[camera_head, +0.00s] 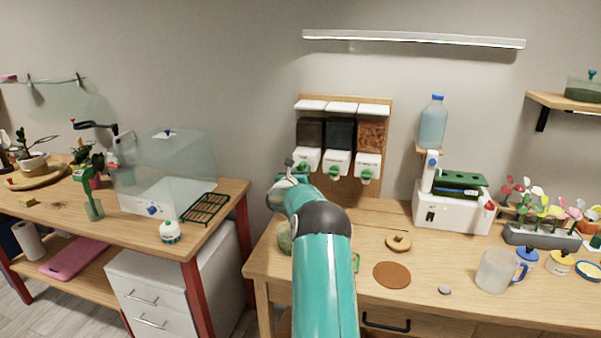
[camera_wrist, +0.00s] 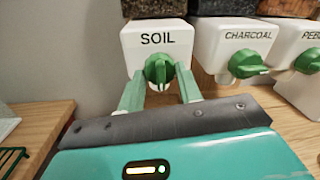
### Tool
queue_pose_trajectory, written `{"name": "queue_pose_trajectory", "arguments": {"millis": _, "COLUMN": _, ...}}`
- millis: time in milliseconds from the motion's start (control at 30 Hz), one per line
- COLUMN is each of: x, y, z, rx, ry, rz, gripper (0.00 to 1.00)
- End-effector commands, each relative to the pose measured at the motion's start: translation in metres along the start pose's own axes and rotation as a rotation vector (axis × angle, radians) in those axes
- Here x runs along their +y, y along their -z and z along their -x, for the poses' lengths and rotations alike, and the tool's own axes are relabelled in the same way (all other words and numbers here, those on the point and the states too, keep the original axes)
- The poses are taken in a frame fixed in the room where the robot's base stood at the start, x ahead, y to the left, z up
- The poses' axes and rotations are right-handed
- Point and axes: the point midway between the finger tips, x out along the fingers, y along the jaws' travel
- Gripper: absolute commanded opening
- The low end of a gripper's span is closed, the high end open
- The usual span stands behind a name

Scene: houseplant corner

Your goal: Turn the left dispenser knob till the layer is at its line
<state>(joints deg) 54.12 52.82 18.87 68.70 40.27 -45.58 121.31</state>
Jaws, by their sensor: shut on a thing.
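The left dispenser, marked SOIL (camera_wrist: 157,40), has a white front and a green knob (camera_wrist: 159,69) in the wrist view. My gripper (camera_wrist: 160,82) has its two green fingers on either side of this knob and is shut on it. The knob's grip bar stands roughly upright. In the head view the dark soil bin (camera_head: 310,132) hangs at the left of the wall rack, and my arm reaches up to its knob. A clear greenish vessel (camera_head: 284,238) shows partly behind my arm, below the dispensers. Its layer and line cannot be made out.
The charcoal dispenser (camera_head: 337,160) and pebble dispenser (camera_head: 367,163) hang close to the right. A cork disc (camera_head: 392,275), a mug (camera_head: 496,270) and a white machine (camera_head: 450,209) stand on the bench. Another table with a clear box (camera_head: 165,165) is at left.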

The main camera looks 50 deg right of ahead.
Motion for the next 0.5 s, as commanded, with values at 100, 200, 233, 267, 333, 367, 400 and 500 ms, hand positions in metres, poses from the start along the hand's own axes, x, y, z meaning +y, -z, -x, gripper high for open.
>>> {"name": "queue_pose_trajectory", "arguments": {"millis": 100, "x": 0.0010, "y": -0.0027, "z": 0.0003, "rx": -0.004, "ry": -0.001, "rz": 0.000, "gripper": 0.36}}
{"name": "queue_pose_trajectory", "arguments": {"millis": 200, "x": 0.0009, "y": -0.0023, "z": 0.0003, "rx": -0.003, "ry": -0.001, "rz": 0.000, "gripper": 0.56}}
{"name": "queue_pose_trajectory", "arguments": {"millis": 233, "x": 0.0008, "y": -0.0021, "z": 0.0003, "rx": -0.003, "ry": -0.001, "rz": 0.000, "gripper": 0.56}}
{"name": "queue_pose_trajectory", "arguments": {"millis": 267, "x": 0.0006, "y": -0.0019, "z": 0.0002, "rx": -0.003, "ry": -0.001, "rz": 0.000, "gripper": 0.56}}
{"name": "queue_pose_trajectory", "arguments": {"millis": 333, "x": 0.0004, "y": -0.0015, "z": 0.0002, "rx": -0.002, "ry": 0.000, "rz": 0.001, "gripper": 0.56}}
{"name": "queue_pose_trajectory", "arguments": {"millis": 367, "x": 0.0003, "y": -0.0014, "z": 0.0001, "rx": -0.002, "ry": 0.000, "rz": 0.001, "gripper": 0.56}}
{"name": "queue_pose_trajectory", "arguments": {"millis": 400, "x": 0.0003, "y": -0.0013, "z": 0.0001, "rx": -0.002, "ry": 0.000, "rz": 0.001, "gripper": 0.56}}
{"name": "queue_pose_trajectory", "arguments": {"millis": 500, "x": 0.0002, "y": -0.0010, "z": 0.0007, "rx": -0.002, "ry": 0.000, "rz": 0.001, "gripper": 0.56}}
